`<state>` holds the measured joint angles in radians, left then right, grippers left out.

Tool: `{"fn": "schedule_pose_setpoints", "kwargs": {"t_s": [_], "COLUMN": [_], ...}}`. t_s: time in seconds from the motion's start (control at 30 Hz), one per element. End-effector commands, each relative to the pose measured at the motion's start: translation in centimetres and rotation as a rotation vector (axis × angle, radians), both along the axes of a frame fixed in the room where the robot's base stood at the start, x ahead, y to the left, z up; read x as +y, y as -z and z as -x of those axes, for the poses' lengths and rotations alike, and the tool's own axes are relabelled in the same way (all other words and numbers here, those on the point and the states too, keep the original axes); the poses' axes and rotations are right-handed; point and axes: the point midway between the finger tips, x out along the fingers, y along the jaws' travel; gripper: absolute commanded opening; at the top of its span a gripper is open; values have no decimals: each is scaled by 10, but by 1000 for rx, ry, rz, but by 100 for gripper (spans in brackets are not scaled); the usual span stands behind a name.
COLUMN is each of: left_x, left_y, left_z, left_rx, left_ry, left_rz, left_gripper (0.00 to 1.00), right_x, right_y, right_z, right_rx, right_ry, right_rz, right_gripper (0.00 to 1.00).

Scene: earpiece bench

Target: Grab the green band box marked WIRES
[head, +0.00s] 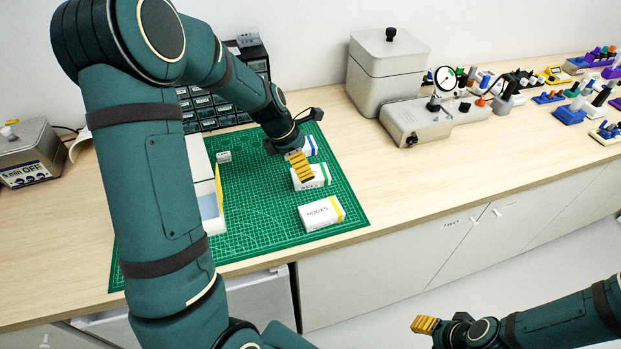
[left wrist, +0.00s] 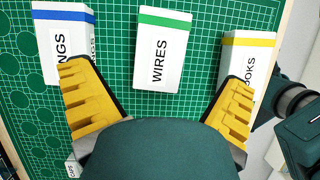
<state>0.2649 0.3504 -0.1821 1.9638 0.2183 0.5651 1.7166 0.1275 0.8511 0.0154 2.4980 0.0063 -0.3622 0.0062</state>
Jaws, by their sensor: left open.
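The white WIRES box with a green band (left wrist: 163,50) lies in the middle of the left wrist view, between and beyond my left gripper's fingers. In the head view the green band box (head: 318,180) is partly hidden by my left gripper (head: 301,168). My left gripper (left wrist: 160,108) is open and empty above the mat, its yellow fingers spread to either side of the box's near end. I cannot tell its exact height above the box. My right gripper (head: 424,325) is at the lower right of the head view, away from the bench; its finger opening cannot be made out.
A yellow band HOOKS box (head: 322,214) lies nearer the front edge, and a blue band box (head: 309,147) lies behind. They flank the WIRES box on the green mat (head: 260,215). A white tray (head: 208,190) stands left; a grey machine (head: 430,118) stands right.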

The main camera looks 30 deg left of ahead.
Motion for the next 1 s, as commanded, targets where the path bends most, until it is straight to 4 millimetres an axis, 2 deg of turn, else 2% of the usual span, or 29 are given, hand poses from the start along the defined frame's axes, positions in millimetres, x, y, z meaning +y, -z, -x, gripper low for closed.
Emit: {"fn": "schedule_pose_setpoints", "kwargs": {"t_s": [0.27,0.5,0.6,1.0], "left_x": [-4,-12,-14,-15], "left_y": [15,48,55,55], "left_z": [-4,-11,-14,-14], "left_rx": [1,2,0,-1], "left_ry": [0,0,-1,0], "left_rz": [1,2,0,0], "left_gripper": [100,100,100,100], "right_x": [0,1,1,1], "right_y": [4,14,16,15], "right_z": [1,4,5,5], "right_rx": [3,10,11,11], "right_ry": [-2,-8,-9,-9], "right_rz": [-1,-2,-3,-3], "right_gripper": [47,47,47,47]}}
